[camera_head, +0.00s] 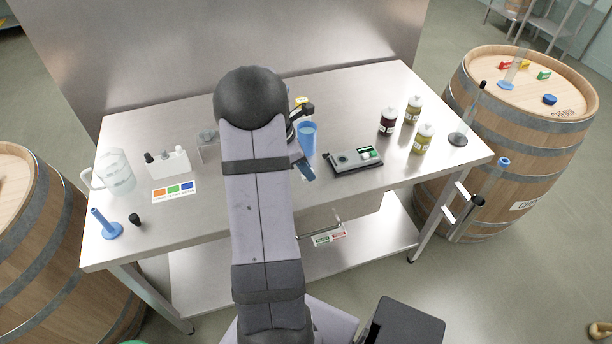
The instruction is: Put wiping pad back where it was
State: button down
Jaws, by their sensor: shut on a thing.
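My arm reaches over the middle of the steel table, and its links hide much of my gripper (298,158). The visible part of the gripper is to the right of my arm, low over the table. It is shut on a small flat blue piece (306,171), which looks like the wiping pad and is tilted. Whether the pad touches the tabletop cannot be told. A blue cup (307,138) is just behind it. A dark handheld instrument in a tray (354,160) lies to its right.
On the steel table (340,90) stand a clear jug (116,172), a white box (168,163), a colour card (174,192), a blue stand (106,226) and several sample bottles (388,121). Barrels (535,130) flank the table.

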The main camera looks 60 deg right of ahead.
jog(key=shift+f+p, duration=0.4)
jog(key=shift+f, duration=1.5)
jog(key=shift+f, duration=0.15)
jog(key=c, duration=1.6)
grip_release()
jog(key=b+v, duration=0.3)
jog(key=v, duration=0.9)
jog(key=shift+s, duration=0.1)
